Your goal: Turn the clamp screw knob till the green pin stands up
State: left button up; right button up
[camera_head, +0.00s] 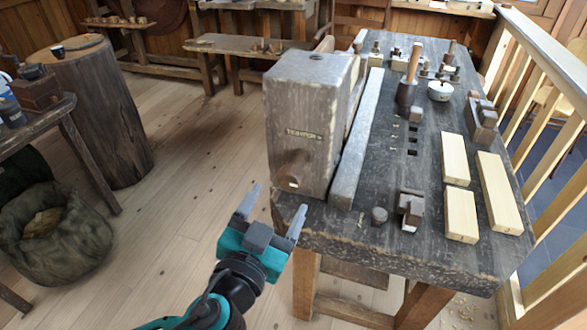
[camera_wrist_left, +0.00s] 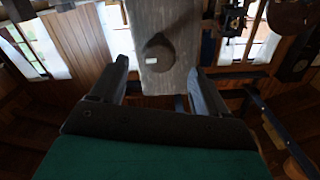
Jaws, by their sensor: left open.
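The clamp screw knob (camera_head: 291,166) is a round brown knob low on the front face of the grey wooden vise block (camera_head: 305,110). It also shows in the left wrist view as a dark round knob (camera_wrist_left: 160,50). A small pale mark (camera_wrist_left: 150,61) lies on its lower left part, and I cannot tell whether it is the green pin. My left gripper (camera_head: 279,197) is open and empty just in front of the knob, its fingers pointing at the block. In the left wrist view the knob lies between the two fingers and beyond their tips, apart from them.
The vise block stands at the left end of a dark workbench (camera_head: 340,232). Pale wood blocks (camera_head: 460,215), a small plane (camera_head: 410,208) and a white bowl (camera_head: 440,91) are on the bench. A tree stump (camera_head: 95,110) and a sack (camera_head: 55,235) stand left; the floor between is clear.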

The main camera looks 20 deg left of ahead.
aim_at(293, 174)
pick_arm(q)
jog(key=w+p, duration=0.1)
jog(key=w, duration=0.8)
jog(key=shift+w+d, duration=0.1)
jog(key=shift+d, duration=0.1)
jog(key=c, duration=0.9)
jog(key=shift+c, duration=0.2)
jog(key=shift+f+m, duration=0.1)
jog(key=shift+m, duration=0.5)
